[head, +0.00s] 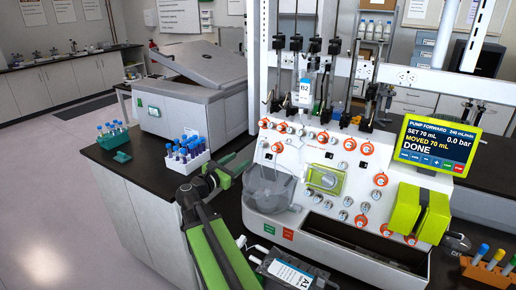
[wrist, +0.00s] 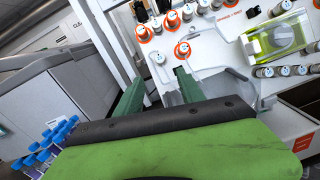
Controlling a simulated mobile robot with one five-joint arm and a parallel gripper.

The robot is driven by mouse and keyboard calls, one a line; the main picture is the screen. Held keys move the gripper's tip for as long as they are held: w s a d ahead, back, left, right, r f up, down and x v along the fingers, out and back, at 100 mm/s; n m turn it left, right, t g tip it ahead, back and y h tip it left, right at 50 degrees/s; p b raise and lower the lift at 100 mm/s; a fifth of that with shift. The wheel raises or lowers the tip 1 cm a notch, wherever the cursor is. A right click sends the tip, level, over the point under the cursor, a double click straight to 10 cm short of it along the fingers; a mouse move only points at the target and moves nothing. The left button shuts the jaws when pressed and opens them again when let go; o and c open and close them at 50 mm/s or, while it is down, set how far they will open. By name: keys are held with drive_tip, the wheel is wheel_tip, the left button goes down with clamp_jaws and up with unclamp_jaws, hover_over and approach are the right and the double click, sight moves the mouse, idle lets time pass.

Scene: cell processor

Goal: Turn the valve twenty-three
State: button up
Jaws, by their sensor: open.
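The white cell processor (head: 345,200) carries many round valve knobs, several of them ringed in orange. Their numbers are too small to read, so I cannot tell which is valve twenty-three. In the wrist view, an orange-ringed knob (wrist: 182,50) lies just beyond the right fingertip, and a plain silver knob (wrist: 158,58) lies beyond the gap between the fingers. Another orange-ringed knob (wrist: 141,32) is further up and left. My gripper (wrist: 159,77) is open, its two green fingers apart with nothing held between them. In the head view my gripper (head: 236,170) is at the processor's left side.
A clear round bowl (head: 270,188) sits on the processor's front left. A rack of blue-capped tubes (head: 185,158) stands left of my gripper. The screen (head: 437,146) reads "PUMP FORWARD" and "DONE". An open tray (head: 350,245) runs along the processor's front.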

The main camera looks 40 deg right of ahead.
sight(260, 145)
drive_tip(key=d, duration=0.4)
drive_tip(key=w+d, duration=0.1)
drive_tip(key=d, duration=0.4)
drive_tip(key=w+d, duration=0.1)
drive_tip(key=d, duration=0.3)
drive_tip(key=shift+w+d, duration=0.2)
clamp_jaws()
